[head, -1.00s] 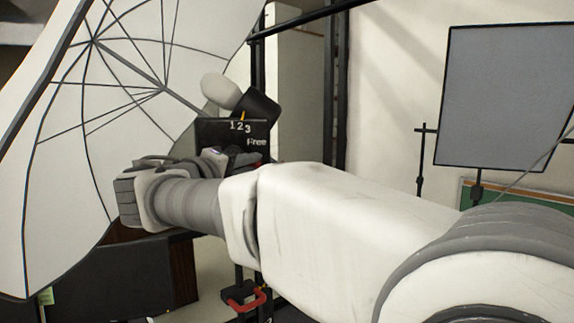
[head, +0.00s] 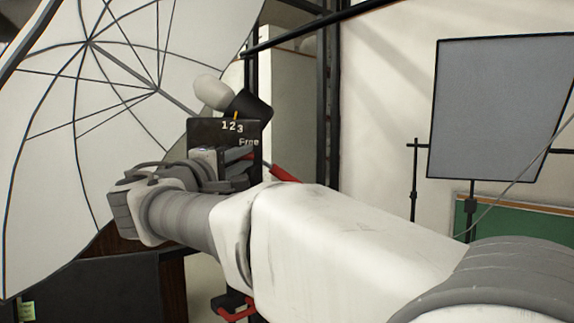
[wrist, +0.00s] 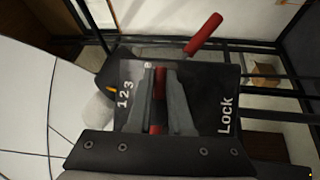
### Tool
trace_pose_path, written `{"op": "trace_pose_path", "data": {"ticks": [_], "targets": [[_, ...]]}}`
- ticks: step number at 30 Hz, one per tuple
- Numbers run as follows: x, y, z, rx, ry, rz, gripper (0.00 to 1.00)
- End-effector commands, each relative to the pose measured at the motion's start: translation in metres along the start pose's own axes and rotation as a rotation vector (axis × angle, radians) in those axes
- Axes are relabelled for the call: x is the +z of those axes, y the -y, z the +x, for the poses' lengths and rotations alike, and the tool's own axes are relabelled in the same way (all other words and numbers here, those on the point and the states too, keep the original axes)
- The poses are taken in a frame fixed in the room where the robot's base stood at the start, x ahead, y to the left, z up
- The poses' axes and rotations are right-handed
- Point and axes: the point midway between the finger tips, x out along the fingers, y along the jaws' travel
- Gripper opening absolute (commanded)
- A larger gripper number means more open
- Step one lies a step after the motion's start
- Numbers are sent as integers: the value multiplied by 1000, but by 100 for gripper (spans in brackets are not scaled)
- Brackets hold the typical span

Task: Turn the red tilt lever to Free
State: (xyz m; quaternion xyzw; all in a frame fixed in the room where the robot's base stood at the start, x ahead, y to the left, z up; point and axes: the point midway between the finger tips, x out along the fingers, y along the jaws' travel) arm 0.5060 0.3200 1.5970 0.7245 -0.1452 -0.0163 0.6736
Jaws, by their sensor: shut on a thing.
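The black plate (head: 200,130) carries white "1 2 3" and "Free" marks in the head view. The same plate shows in the wrist view (wrist: 205,83), with "Lock" at its right and the other word mostly hidden by a finger. The fingers hide the lever's pivot.
A large white umbrella (head: 80,130) fills the left, close to my wrist. Black uprights (head: 327,120) stand behind the plate. A grey panel on a stand (head: 500,105) is at the right. A red-and-black clamp (head: 235,308) sits below my arm.

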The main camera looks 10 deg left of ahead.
Motion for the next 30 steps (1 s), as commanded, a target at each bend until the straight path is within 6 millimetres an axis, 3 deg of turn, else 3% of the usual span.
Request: {"op": "trace_pose_path", "data": {"ticks": [4, 5, 9, 20, 25, 30], "targets": [[0, -1, 0, 1, -1, -1, 0], [0, -1, 0, 1, -1, -1, 24], [0, -1, 0, 1, -1, 0, 48], [0, 0, -4, 0, -1, 2, 48], [-1, 2, -29, 0, -4, 3, 48], [-1, 2, -70, 0, -6, 3, 48]]}}
